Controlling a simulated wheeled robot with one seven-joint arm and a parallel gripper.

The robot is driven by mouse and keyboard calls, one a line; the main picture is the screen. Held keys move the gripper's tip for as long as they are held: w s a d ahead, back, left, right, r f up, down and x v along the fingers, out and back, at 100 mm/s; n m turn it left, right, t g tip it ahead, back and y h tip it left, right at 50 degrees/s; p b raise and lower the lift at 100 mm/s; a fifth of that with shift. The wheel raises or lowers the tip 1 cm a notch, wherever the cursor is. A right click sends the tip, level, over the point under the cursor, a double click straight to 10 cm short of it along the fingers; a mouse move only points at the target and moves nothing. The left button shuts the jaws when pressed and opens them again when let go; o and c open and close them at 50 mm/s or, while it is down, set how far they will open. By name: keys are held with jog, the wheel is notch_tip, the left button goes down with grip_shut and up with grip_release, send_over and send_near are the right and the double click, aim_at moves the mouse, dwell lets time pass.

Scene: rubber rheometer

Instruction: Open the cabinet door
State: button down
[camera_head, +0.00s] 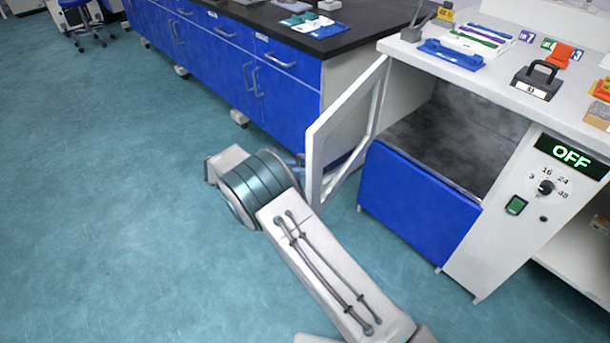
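The cabinet door (316,163) is a white frame with a see-through middle. It stands swung outward at the left side of the cabinet (418,200), away from the opening. The grey chamber (455,130) behind it shows open, above a blue lower panel. My arm reaches up from the bottom of the picture to the door's outer left side. My gripper (297,164) is mostly hidden behind my own wrist and the door's edge. Its fingers are not clear, and I cannot tell whether it touches the door.
Blue lab drawers (255,70) with a black top stand behind the door, close to it. The white worktop (495,75) holds trays, a black weight and small coloured items. A control panel (550,190) reads OFF. The teal floor (100,200) at left is clear.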

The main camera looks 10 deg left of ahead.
jog(key=shift+w+a+g, duration=0.3)
jog(key=shift+w+a, duration=0.1)
jog(key=shift+a, duration=0.4)
jog(key=c, duration=1.6)
grip_release()
jog(key=shift+a, duration=0.1)
